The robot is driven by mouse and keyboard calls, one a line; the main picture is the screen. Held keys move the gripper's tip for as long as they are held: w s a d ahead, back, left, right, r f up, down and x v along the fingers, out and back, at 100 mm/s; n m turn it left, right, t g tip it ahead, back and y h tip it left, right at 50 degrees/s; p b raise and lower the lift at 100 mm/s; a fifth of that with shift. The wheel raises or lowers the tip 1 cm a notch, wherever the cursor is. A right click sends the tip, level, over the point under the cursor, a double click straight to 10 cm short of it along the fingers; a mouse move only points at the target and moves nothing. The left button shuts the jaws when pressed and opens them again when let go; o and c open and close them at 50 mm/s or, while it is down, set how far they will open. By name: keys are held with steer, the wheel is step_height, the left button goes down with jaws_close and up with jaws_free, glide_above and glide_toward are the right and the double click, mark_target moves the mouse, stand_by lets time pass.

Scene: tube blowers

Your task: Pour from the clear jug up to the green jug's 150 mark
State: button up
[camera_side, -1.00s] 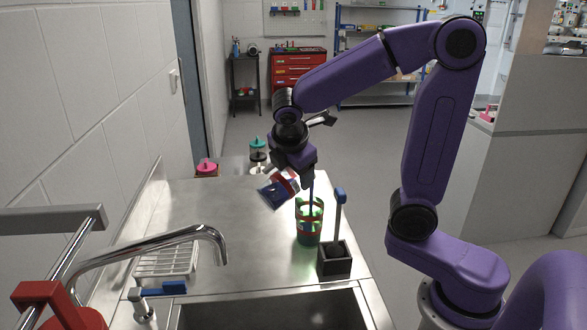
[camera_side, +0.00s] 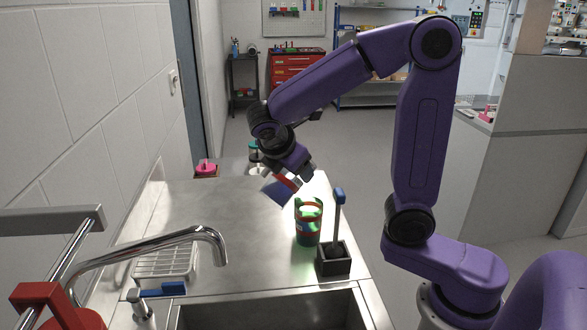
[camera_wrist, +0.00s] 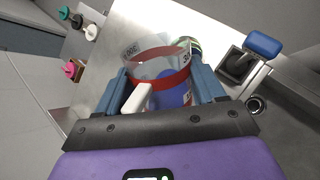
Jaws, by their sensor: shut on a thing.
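My gripper (camera_wrist: 160,88) is shut around the clear jug (camera_wrist: 148,68), which has a red band, a white handle and printed marks. In the wrist view, blue liquid (camera_wrist: 174,93) shows inside it. In the side view, the clear jug (camera_side: 275,191) is held tilted in my gripper (camera_side: 288,176), above and just left of the green jug. The green jug (camera_side: 307,226) stands upright on the steel counter, with red bands. No stream shows between the jugs. I cannot read the green jug's marks or level. In the wrist view, the green jug (camera_wrist: 190,46) is mostly hidden behind the clear one.
A dark holder (camera_side: 333,262) with a blue-topped brush stands close to the right of the green jug. A sink (camera_side: 275,312), a faucet (camera_side: 150,244) and a white rack (camera_side: 168,262) are in front. The counter's left middle is clear.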

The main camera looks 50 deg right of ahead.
step_height(320, 180, up, 2)
steer(key=n+h, duration=0.1)
steer(key=h, duration=0.4)
steer(key=shift+r+g, duration=0.2)
steer(key=shift+g, duration=0.2)
step_height(320, 180, up, 2)
steer(key=h, duration=0.2)
steer(key=n+h, duration=0.1)
steer(key=h, duration=0.2)
steer(key=shift+r+n, duration=0.1)
steer(key=shift+n, duration=0.2)
steer(key=shift+d, duration=0.1)
steer(key=shift+w+d+t, duration=0.1)
steer(key=shift+w+t, duration=0.15)
steer(key=shift+t, duration=0.05)
steer(key=w+d+f+n+t+y, duration=0.2)
steer(key=w+f+n+t+y, duration=0.2)
steer(key=w+n+t+y, duration=0.5)
steer(key=shift+s+a+f+n+t+y, duration=0.55)
steer(key=shift+s+f+n+t+y, duration=0.15)
steer(key=shift+s+t, duration=0.2)
steer(key=shift+s+a+f+n+t+y, duration=0.55)
steer(key=shift+s+f+n+t, duration=0.2)
steer(key=shift+t, duration=0.3)
steer(key=shift+s+a+f+n+t+y, duration=0.5)
steer(key=shift+s+f+n+t+y, duration=0.2)
steer(key=shift+s+t, duration=0.2)
